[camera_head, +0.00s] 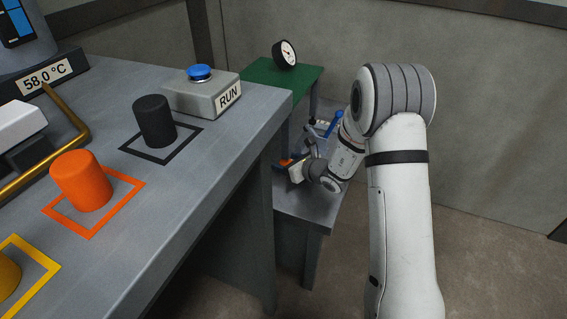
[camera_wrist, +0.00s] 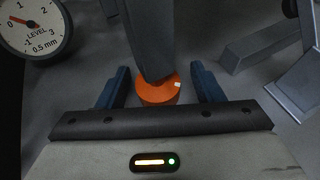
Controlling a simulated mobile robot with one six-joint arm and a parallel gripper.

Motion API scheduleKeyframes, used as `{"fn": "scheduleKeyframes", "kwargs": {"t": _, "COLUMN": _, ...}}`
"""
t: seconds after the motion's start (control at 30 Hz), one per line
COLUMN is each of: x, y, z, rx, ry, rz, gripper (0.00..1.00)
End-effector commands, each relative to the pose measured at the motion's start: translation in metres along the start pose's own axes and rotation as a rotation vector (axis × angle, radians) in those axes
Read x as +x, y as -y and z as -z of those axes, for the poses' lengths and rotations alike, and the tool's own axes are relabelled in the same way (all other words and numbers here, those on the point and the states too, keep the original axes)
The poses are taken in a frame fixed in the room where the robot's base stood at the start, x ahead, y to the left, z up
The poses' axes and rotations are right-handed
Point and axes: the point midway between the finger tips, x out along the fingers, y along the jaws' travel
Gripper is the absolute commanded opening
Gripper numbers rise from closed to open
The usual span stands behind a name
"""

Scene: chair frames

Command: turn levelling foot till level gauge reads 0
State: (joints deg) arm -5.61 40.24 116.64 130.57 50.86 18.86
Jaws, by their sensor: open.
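The orange levelling foot (camera_wrist: 155,93) is round, with a small white mark on its right side, under a grey leg (camera_wrist: 150,35) in the wrist view. My gripper (camera_wrist: 161,76) is open, one blue finger on each side of the foot, with visible gaps. The level gauge (camera_wrist: 42,42) is at the wrist view's top left, partly cut off. Its red needle points left, close to the 0; the exact reading is unclear.
A grey bench (camera_head: 225,165) fills the left, with black (camera_head: 154,120) and orange (camera_head: 80,180) cylinders and a blue-buttoned RUN box (camera_head: 201,94). Grey bars (camera_wrist: 262,47) lie right of the foot in the wrist view. Floor at right is clear.

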Motion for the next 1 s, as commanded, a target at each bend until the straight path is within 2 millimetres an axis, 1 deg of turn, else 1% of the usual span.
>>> {"fn": "scheduleKeyframes", "kwargs": {"t": 0.07, "x": 0.000, "y": 0.000, "z": 0.000, "rx": 0.000, "ry": 0.000, "rz": 0.000, "gripper": 0.60}}
{"fn": "scheduleKeyframes", "kwargs": {"t": 0.6, "x": -0.001, "y": 0.002, "z": 0.000, "rx": 0.001, "ry": 0.000, "rz": 0.004, "gripper": 0.16}}
{"fn": "scheduleKeyframes", "kwargs": {"t": 0.63, "x": 0.009, "y": -0.009, "z": -0.004, "rx": 0.000, "ry": 0.000, "rz": 0.001, "gripper": 0.16}}
{"fn": "scheduleKeyframes", "kwargs": {"t": 0.7, "x": 0.004, "y": -0.003, "z": -0.002, "rx": -0.001, "ry": 0.000, "rz": -0.001, "gripper": 0.16}}
{"fn": "scheduleKeyframes", "kwargs": {"t": 0.87, "x": 0.000, "y": 0.001, "z": -0.001, "rx": -0.010, "ry": -0.001, "rz": -0.022, "gripper": 0.16}}
{"fn": "scheduleKeyframes", "kwargs": {"t": 1.0, "x": -0.002, "y": 0.003, "z": -0.001, "rx": -0.031, "ry": -0.003, "rz": -0.073, "gripper": 0.16}}
